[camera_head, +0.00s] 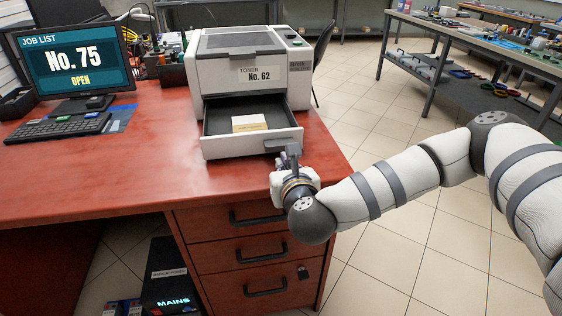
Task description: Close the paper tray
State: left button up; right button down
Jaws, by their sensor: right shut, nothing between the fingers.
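My right arm comes in from the right. My left gripper is not in view.
The red desk (120,178) has a monitor (73,59) reading "No. 75 OPEN" and a keyboard (57,128) at left. Drawers (250,251) sit below. A workbench (480,42) with tools stands at the back right. The desk top left of the tray is clear.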

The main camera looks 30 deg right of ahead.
jog(key=shift+w+d, duration=0.15)
jog(key=shift+w, duration=0.55)
